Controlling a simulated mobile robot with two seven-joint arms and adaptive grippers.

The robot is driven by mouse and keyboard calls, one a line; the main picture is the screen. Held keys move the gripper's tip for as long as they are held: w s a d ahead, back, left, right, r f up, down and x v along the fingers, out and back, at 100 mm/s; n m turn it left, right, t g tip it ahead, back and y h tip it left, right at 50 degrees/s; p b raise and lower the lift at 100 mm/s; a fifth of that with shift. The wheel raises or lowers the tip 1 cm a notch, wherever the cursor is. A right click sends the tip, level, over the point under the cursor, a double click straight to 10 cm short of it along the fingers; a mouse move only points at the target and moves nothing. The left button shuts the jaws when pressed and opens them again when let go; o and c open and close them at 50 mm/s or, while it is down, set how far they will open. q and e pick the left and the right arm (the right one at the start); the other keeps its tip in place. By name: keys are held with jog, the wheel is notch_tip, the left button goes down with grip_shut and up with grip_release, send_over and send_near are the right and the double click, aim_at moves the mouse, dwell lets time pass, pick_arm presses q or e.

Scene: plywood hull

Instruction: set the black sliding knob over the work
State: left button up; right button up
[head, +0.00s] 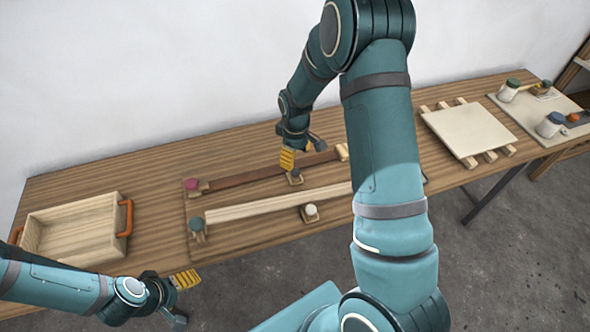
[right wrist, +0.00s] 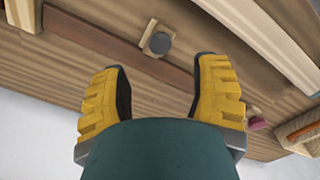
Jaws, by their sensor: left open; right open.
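The black sliding knob (right wrist: 159,43) sits on a pale wooden slider (right wrist: 135,32) beside a dark brown strip (right wrist: 120,52) in the right wrist view. In the head view the slider (head: 295,181) shows just below my right gripper (head: 293,158), at the near side of the dark strip (head: 245,176). My right gripper also shows in its wrist view (right wrist: 160,92), its yellow fingers open and empty. The knob is beyond the fingertips, not between them. My left gripper (head: 182,294) is open and empty near the table's front edge, left of the strips.
A pale strip (head: 265,208) with a white knob (head: 310,209) on its slider lies in front. A magenta knob (head: 191,184) and a teal knob (head: 196,224) stand at the left ends. A wooden tray (head: 75,228) is left; a pale board (head: 468,130) is right.

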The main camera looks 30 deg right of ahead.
aim_at(295, 171)
notch_tip(295, 171, down, 7)
dwell(0.3)
grip_shut()
